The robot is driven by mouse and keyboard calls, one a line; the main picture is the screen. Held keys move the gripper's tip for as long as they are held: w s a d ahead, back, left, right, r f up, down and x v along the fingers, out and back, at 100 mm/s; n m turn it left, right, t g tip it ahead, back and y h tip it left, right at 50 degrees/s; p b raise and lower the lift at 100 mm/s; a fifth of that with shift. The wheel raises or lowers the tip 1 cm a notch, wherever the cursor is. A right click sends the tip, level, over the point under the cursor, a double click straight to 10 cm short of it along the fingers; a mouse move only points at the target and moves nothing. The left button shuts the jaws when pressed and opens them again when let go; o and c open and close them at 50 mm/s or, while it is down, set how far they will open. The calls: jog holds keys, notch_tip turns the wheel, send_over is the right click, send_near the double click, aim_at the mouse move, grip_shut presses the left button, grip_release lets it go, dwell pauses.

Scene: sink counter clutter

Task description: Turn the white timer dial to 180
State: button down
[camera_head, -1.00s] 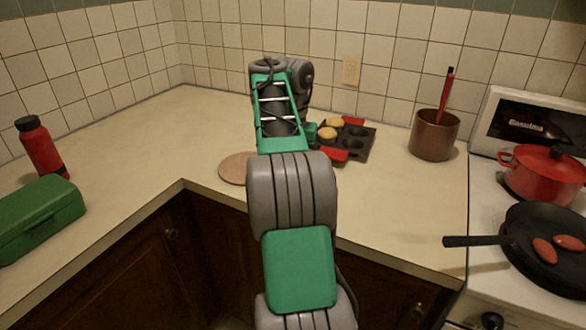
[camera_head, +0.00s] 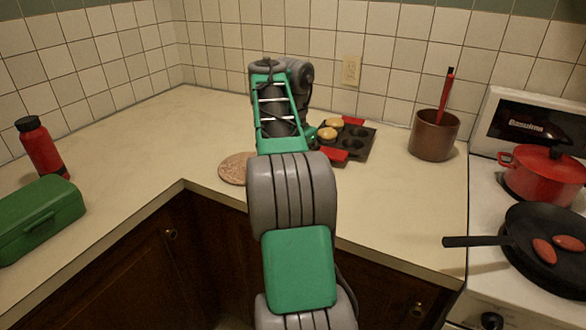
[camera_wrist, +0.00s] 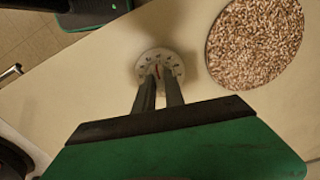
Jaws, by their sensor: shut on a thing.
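The white timer dial (camera_wrist: 168,58) lies on the counter in the wrist view, a small round face with dark marks around its edge and a reddish mark near its middle. My gripper (camera_wrist: 160,78) reaches over it, with both dark fingertips at its centre. The fingers are close together and shut on the dial. The fingertips cover the lower middle of the face, so I cannot read its setting. In the head view my arm hides the dial and the gripper.
A round cork mat (camera_wrist: 255,40) lies close to the right of the dial in the wrist view. A muffin tin (camera_head: 352,142), a brown pot (camera_head: 433,135), a green box (camera_head: 40,218) and a red bottle (camera_head: 40,148) stand on the counter. The stove (camera_head: 500,190) is at the right.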

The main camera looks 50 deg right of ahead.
jog(key=shift+m, duration=0.8)
jog(key=c, duration=1.4)
grip_release()
notch_tip(320, 180, up, 8)
jog(key=p, duration=0.7)
jog(key=shift+f, duration=0.1)
